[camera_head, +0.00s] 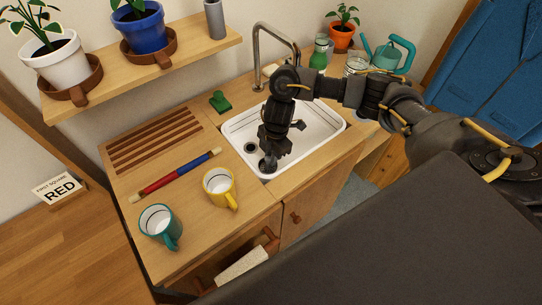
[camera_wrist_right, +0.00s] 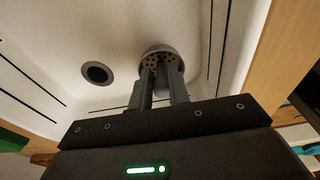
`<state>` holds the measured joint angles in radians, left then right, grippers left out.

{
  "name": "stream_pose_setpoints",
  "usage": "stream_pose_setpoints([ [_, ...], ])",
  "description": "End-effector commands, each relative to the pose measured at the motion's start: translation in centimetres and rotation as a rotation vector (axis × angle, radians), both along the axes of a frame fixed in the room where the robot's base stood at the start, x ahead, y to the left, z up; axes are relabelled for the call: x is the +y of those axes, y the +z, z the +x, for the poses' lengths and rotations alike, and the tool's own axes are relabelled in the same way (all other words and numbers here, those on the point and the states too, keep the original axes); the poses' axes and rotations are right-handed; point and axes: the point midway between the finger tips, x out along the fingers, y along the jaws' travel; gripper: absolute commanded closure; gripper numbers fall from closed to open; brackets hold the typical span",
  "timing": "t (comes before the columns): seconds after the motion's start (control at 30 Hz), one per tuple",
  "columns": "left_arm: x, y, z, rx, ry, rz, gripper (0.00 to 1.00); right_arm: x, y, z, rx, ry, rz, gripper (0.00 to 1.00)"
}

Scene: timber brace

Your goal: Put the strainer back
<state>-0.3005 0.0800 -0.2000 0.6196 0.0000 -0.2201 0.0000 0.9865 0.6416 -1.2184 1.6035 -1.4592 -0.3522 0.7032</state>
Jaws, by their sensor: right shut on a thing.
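The strainer is a small round grey piece with holes, seen in the right wrist view (camera_wrist_right: 157,52) and as a dark disc in the head view (camera_head: 268,166). My right gripper (camera_wrist_right: 161,68) is shut on it, with the fingers partly covering it. In the head view my right gripper (camera_head: 269,154) reaches down into the white sink (camera_head: 318,140). The dark round drain hole (camera_wrist_right: 97,73) lies beside the strainer, apart from it. It also shows in the head view (camera_head: 250,148). I cannot tell whether the strainer touches the sink floor. My left gripper is not in view.
The curved tap (camera_head: 256,50) stands behind the sink. A green object (camera_head: 219,102) sits near its left rim. A yellow mug (camera_head: 219,188), a teal mug (camera_head: 158,225) and a red-blue rod (camera_head: 175,176) lie on the counter left of the sink. A plant shelf (camera_head: 200,50) hangs above.

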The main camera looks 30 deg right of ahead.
Motion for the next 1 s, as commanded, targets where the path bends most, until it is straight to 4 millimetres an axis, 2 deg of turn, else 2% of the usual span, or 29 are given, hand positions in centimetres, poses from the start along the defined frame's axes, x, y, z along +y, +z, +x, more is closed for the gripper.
stream_pose_setpoints([
  [0.17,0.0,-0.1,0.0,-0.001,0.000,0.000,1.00,0.0,-0.3,0.0,0.001,0.000,0.000,1.00],
  [0.2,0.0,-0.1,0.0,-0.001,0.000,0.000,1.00,0.0,-0.3,0.0,0.000,0.000,0.000,0.79],
  [0.37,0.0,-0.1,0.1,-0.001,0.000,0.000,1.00,0.0,-0.3,0.0,0.000,0.000,0.000,0.60],
  [0.6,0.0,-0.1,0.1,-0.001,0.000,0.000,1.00,0.0,-0.2,0.0,0.000,0.000,0.000,0.60],
  [0.73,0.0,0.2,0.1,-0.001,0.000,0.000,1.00,-0.1,0.6,0.1,-0.002,0.001,0.000,0.60],
  [1.0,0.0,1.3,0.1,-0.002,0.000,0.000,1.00,-0.9,5.8,0.2,-0.005,0.001,-0.001,0.60],
])
